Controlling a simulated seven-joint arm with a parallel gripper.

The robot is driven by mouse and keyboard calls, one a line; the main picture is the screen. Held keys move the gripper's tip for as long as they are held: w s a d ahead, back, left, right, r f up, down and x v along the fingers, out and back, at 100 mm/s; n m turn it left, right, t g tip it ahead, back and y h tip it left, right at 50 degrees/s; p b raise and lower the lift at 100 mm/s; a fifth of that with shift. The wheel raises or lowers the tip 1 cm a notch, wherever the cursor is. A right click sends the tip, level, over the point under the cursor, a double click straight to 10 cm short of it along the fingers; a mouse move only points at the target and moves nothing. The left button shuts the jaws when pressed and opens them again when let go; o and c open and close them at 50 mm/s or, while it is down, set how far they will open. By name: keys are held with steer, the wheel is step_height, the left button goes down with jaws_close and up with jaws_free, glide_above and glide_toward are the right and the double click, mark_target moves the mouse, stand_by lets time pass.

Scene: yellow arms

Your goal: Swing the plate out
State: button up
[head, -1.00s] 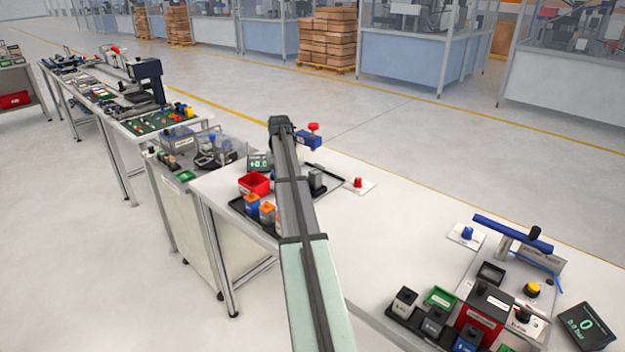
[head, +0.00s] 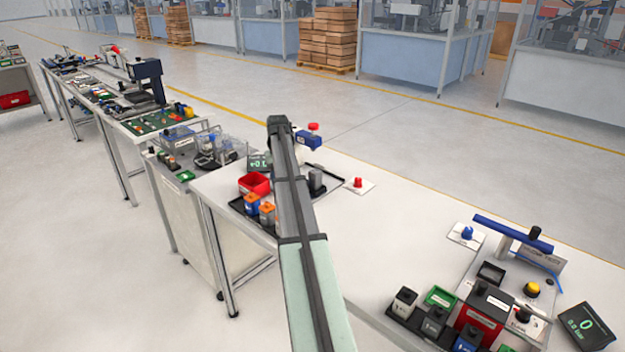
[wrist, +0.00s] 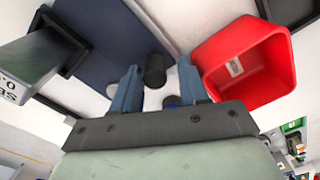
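A dark blue plate (wrist: 105,35) fills the upper left-middle of the wrist view. A black cylindrical knob (wrist: 154,70) stands at its edge, between and just beyond my fingertips. My gripper (wrist: 160,82) has its two blue fingers spread, one on each side of the knob's line, with nothing clasped. I cannot tell whether a finger touches the knob. In the head view my arm hides the gripper and most of the plate's place. A blue part with a red knob (head: 313,127) shows just right of the arm's end; I cannot tell whether it belongs to the plate.
A red bin (wrist: 245,65) is close to my right finger in the wrist view. A grey block with a label (wrist: 30,70) is at the left. Orange-topped blocks (head: 260,206) stand left of my arm. The white table (head: 390,225) is bare in its middle.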

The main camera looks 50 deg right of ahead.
steer(key=shift+r, duration=0.1)
steer(key=shift+r, duration=3.65)
